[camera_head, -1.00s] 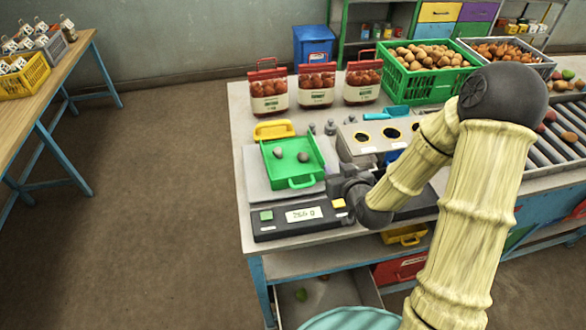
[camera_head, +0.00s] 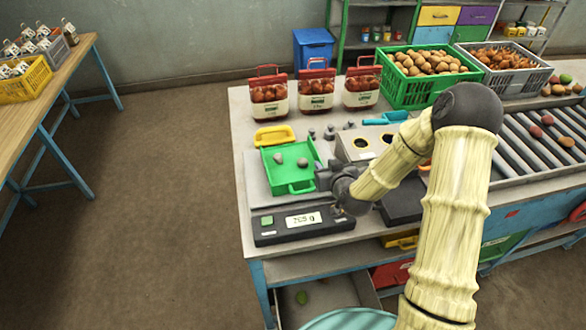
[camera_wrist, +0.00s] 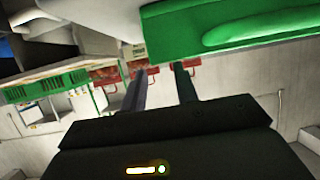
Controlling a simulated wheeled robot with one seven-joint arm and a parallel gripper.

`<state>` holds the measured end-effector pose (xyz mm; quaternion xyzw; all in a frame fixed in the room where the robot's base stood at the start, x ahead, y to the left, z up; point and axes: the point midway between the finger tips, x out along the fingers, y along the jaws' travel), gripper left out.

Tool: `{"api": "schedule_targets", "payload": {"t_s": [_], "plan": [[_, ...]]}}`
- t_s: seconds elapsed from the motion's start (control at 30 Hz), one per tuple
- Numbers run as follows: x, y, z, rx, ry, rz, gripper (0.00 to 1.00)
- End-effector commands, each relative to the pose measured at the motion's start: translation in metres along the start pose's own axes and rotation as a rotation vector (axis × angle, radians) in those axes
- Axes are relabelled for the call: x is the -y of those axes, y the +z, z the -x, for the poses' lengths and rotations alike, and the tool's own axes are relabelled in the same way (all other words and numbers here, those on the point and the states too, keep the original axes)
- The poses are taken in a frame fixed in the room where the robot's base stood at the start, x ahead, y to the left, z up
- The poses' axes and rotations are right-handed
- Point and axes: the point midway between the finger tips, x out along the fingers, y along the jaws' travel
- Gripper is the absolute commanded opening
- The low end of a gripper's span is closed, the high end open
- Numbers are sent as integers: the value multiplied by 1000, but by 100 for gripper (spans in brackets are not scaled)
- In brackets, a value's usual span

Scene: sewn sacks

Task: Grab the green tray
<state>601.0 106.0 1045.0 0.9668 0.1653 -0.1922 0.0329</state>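The green tray (camera_head: 288,187) sits on the scale at the left part of the table, with two potato-like lumps (camera_head: 303,162) in it. Its front handle faces the scale's display (camera_head: 303,218). My gripper (camera_head: 322,178) is at the tray's right side, close to its edge; whether it touches cannot be told. In the wrist view the two dark fingers (camera_wrist: 161,84) stand apart with nothing seen between them. The green tray (camera_wrist: 240,22) fills the top right of that view, beside the fingers.
A yellow tray (camera_head: 274,135) lies just behind the green tray. Three red-topped bags (camera_head: 317,91) and a green crate of potatoes (camera_head: 410,92) stand at the back. Small weights (camera_head: 329,132) and a box with round holes (camera_head: 360,155) are close to my arm.

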Motion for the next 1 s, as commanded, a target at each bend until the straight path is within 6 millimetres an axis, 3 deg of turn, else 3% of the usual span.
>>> {"api": "schedule_targets", "payload": {"t_s": [0.17, 0.53, 1.0], "plan": [[0, -2, -9, 1, -1, -2, 30], [0, -2, -49, 1, -1, 0, 30], [0, -1, -52, 0, 0, 0, 30]]}}
